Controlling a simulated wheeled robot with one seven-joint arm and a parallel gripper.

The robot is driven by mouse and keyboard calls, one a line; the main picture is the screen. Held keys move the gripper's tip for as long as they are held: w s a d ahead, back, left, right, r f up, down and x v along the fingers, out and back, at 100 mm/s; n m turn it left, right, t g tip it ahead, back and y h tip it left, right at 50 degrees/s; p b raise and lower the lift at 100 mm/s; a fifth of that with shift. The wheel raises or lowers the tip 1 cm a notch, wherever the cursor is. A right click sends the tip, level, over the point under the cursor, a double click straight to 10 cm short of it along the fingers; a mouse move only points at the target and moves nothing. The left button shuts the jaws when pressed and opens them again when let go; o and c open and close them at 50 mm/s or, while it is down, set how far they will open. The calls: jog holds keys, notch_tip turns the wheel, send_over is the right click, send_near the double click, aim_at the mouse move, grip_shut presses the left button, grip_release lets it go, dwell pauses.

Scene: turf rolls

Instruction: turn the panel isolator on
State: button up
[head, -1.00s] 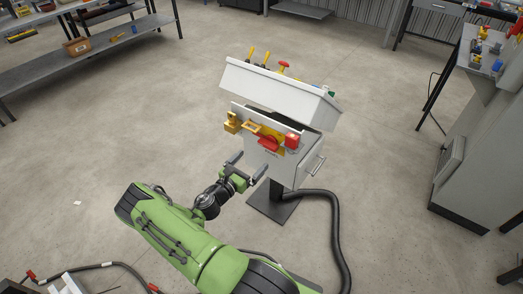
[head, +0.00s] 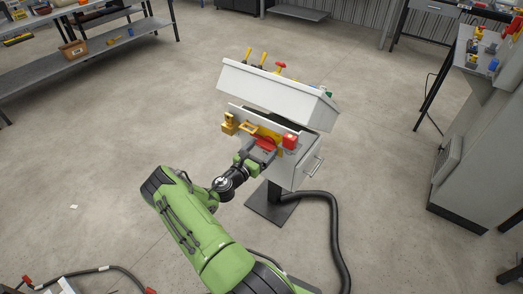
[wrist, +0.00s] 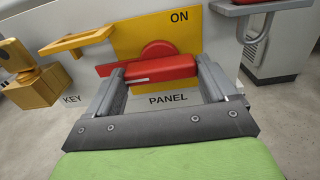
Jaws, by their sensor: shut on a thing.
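The panel isolator is a red rotary handle (wrist: 160,68) on a yellow plate (wrist: 150,35) marked ON at its upper right, with PANEL printed below. It sits on the front of a pale grey console (head: 305,172); in the head view the red handle (head: 266,143) is partly covered by my gripper (head: 257,152). In the wrist view my gripper (wrist: 160,72) is shut on the handle, one finger on each side of its red grip. The handle lies roughly level across the wrist picture, its left part passing behind the left finger.
Left of the handle are a yellow hasp-like bracket (wrist: 75,40) and a yellow block (wrist: 32,85) beside the word KEY. A black hose (head: 338,230) runs from the pedestal across the floor. A grey cabinet (head: 480,150) stands further right.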

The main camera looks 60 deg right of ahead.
jog(key=shift+m, duration=0.3)
jog(key=shift+f+m+b, duration=0.15)
jog(key=shift+m+b, duration=4.65)
jog(key=shift+m, duration=3.8)
jog(key=o, duration=0.8)
jog(key=shift+o, duration=0.2)
jog(key=shift+w+a, duration=0.1)
jog(key=shift+a, duration=0.1)
jog(key=w+a+p, duration=0.2)
jog(key=a, duration=1.3)
jog(key=shift+w+a, duration=0.15)
